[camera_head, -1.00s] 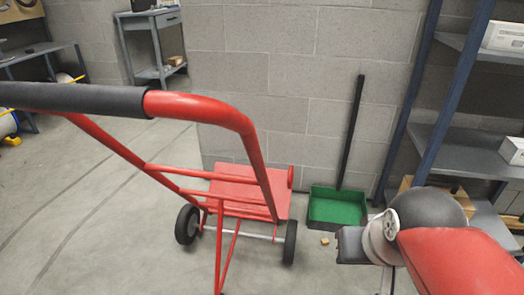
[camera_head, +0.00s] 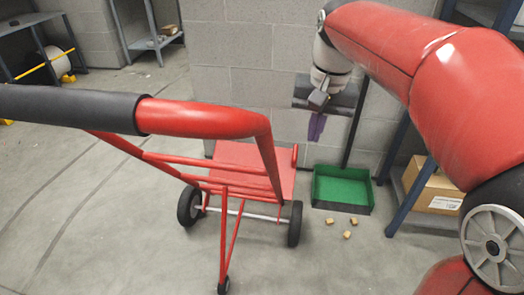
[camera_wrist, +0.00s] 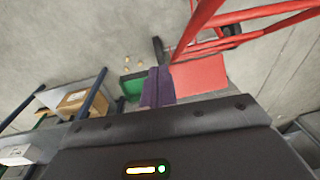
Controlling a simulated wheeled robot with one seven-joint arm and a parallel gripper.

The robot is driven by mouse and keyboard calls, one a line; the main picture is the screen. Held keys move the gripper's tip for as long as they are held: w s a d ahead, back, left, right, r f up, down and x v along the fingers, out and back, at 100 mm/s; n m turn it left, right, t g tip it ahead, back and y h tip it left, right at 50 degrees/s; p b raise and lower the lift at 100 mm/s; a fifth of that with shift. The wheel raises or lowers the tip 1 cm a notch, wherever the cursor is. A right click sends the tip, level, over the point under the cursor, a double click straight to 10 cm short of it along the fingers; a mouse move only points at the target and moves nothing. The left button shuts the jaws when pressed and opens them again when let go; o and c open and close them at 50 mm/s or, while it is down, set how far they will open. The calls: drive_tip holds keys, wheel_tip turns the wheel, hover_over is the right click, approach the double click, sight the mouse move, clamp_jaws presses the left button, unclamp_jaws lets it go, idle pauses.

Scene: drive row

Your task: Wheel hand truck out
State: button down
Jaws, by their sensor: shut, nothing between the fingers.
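The red hand truck (camera_head: 240,165) stands in front of me with its black grip (camera_head: 70,105) at the left. Its frame is tilted, its two black wheels (camera_head: 295,224) are on the floor, and a small caster (camera_head: 223,285) touches the floor at the front. My gripper (camera_head: 317,125) is raised near the block wall, beyond the hand truck's handle and above the green dustpan. Its purple fingers (camera_wrist: 158,88) are shut with nothing between them. In the wrist view the hand truck (camera_wrist: 200,72) shows to the right of the fingers, apart from them.
A green dustpan (camera_head: 342,188) with a dark upright handle stands against the wall. Several small tan blocks (camera_head: 347,235) lie on the floor before it. A blue shelf with a cardboard box (camera_head: 434,190) is at the right. Open floor (camera_head: 90,210) lies left.

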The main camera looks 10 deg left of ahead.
drive_tip(key=w+a+f+g, duration=0.3)
drive_tip(key=w+a, duration=0.5)
drive_tip(key=a, duration=0.2)
drive_tip(key=s+a+f+b, duration=0.1)
drive_tip(key=s+f+b, duration=0.1)
drive_tip(key=s+f, duration=0.4)
drive_tip(key=shift+f+h, duration=0.3)
drive_tip(key=shift+f, duration=0.6)
drive_tip(key=shift+a, duration=0.15)
